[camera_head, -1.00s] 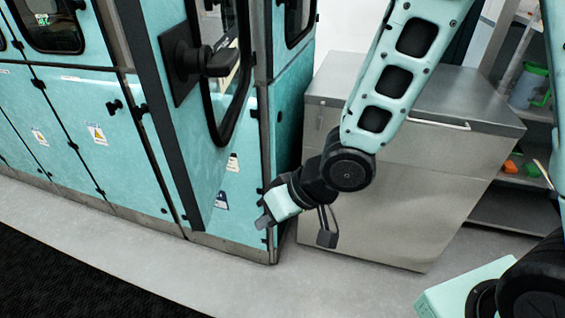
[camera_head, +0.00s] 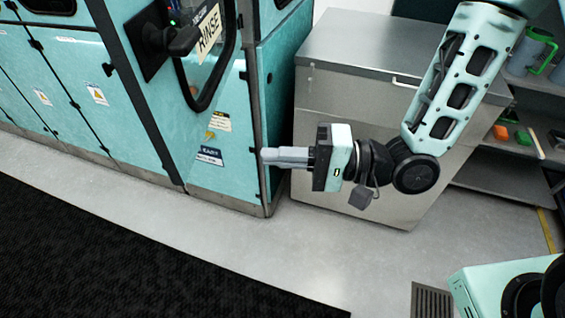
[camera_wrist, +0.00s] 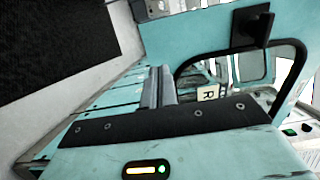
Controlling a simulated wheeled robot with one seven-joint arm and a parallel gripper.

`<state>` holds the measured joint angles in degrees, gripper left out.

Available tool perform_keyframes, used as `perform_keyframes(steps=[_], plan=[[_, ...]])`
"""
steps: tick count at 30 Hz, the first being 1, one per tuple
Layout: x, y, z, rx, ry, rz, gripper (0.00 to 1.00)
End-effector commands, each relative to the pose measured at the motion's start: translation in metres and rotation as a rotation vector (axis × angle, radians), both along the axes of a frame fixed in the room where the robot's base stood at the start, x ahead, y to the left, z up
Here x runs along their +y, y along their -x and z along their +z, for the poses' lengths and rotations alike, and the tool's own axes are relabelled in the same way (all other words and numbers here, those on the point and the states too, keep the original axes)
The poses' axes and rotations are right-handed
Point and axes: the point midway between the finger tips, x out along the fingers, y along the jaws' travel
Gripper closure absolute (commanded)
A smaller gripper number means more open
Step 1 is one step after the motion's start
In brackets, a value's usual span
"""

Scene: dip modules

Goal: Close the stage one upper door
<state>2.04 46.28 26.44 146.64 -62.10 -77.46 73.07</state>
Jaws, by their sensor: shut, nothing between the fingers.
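The stage one upper door (camera_head: 232,110) is a teal panel with a dark edge, a black handle (camera_head: 170,38) and a black-framed window. It appears to stand swung out from the cabinet front. In the wrist view the door panel (camera_wrist: 185,28) fills the upper right, with its handle (camera_wrist: 252,28) and window beside it. My gripper (camera_head: 268,156) is shut and empty, pointing left by the cabinet's right corner. Its fingers also show in the wrist view (camera_wrist: 158,85). I cannot tell whether the fingertips touch anything.
A grey metal cabinet (camera_head: 340,120) stands close behind my gripper. Shelves with orange and green items (camera_head: 510,135) are at the far right. A black mat (camera_head: 110,250) lies on the floor at the front left. The pale floor between is clear.

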Motion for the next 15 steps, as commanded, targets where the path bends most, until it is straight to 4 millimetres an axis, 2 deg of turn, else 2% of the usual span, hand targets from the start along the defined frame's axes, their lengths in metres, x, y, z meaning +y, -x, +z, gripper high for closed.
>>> perform_keyframes(steps=[1, 3, 9, 15], plan=[[0.005, 0.001, -0.007, -0.006, 0.000, 0.004, 1.00], [0.023, -0.001, 0.002, 0.000, 0.000, 0.007, 1.00], [0.064, -0.007, 0.004, 0.000, 0.000, 0.005, 1.00], [0.097, -0.011, 0.004, -0.001, 0.001, 0.002, 1.00]])
